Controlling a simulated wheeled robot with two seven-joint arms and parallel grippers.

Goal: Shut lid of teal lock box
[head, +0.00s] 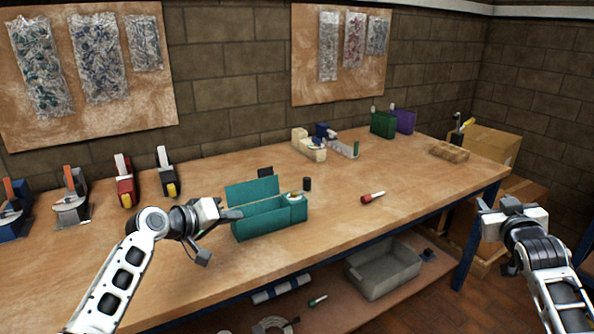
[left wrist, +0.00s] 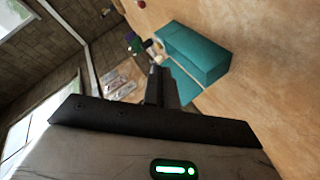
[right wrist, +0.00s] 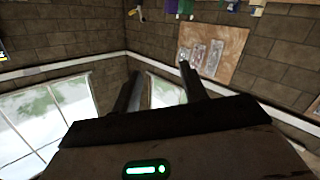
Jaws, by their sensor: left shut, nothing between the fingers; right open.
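The teal lock box (head: 262,222) stands on the workbench in the head view. Its lid (head: 252,192) is up, standing at the back edge of the box. My left gripper (head: 238,215) is shut and empty, at the left end of the box; whether it touches the box I cannot tell. In the left wrist view the teal box (left wrist: 203,52) lies beyond the shut fingers (left wrist: 160,72), which overlap part of the teal. My right gripper (head: 512,204) is open and empty, off the right front side of the bench. It also shows open in the right wrist view (right wrist: 160,78).
A small black cylinder (head: 307,184) stands close behind the box's right end. Several clamp-like tools (head: 124,182) stand at the back left. The bench front right of the box is clear.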

